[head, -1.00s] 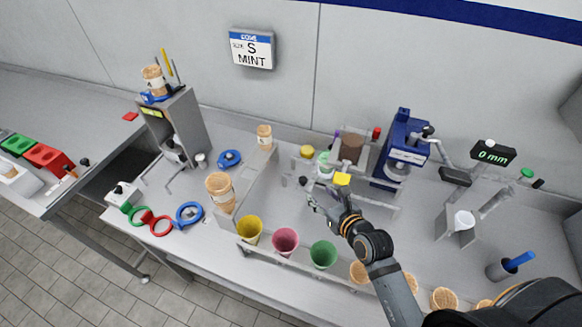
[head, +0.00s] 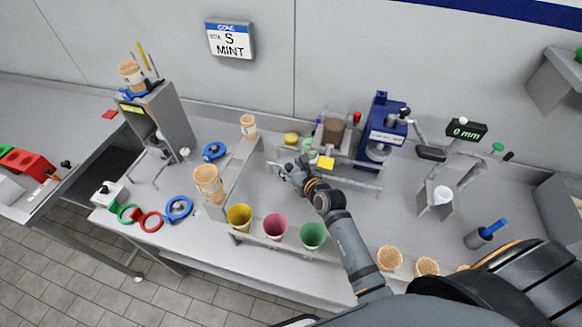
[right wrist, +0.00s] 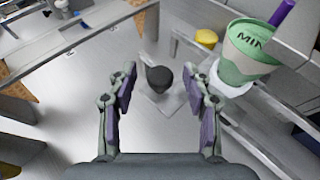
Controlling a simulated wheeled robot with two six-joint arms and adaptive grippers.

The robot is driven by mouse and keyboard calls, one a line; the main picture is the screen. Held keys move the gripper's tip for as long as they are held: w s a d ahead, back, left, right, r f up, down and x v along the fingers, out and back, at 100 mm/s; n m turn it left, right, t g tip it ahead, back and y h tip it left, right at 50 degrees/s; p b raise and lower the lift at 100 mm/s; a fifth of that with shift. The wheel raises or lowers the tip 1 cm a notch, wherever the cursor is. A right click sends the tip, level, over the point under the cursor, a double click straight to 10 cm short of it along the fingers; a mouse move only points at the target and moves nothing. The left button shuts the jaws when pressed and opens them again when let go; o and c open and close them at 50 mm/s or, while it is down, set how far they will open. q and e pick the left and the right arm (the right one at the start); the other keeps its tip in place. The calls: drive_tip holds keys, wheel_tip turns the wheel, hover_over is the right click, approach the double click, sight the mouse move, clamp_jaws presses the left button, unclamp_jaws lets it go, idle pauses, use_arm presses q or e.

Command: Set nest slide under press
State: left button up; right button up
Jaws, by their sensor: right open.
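The blue press (head: 384,130) stands at the back of the bench, right of centre. A low rail (head: 345,181) runs left from its foot, with a yellow tag (head: 326,162). My right gripper (head: 284,172) is at the rail's left end, open. In the right wrist view, a dark round knob (right wrist: 159,78) on a pale plate lies ahead between the open fingers (right wrist: 160,105); it looks like the nest slide's handle, and I see no finger touching it. A green-and-white mint cup (right wrist: 252,48) stands close to the right finger. My left gripper is not in view.
A grey dispenser (head: 168,120) stands at the left. The bench between rail and rack is mostly clear.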

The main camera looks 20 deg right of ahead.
clamp_jaws()
drive_tip(key=shift+d, duration=0.1)
idle(0.3)
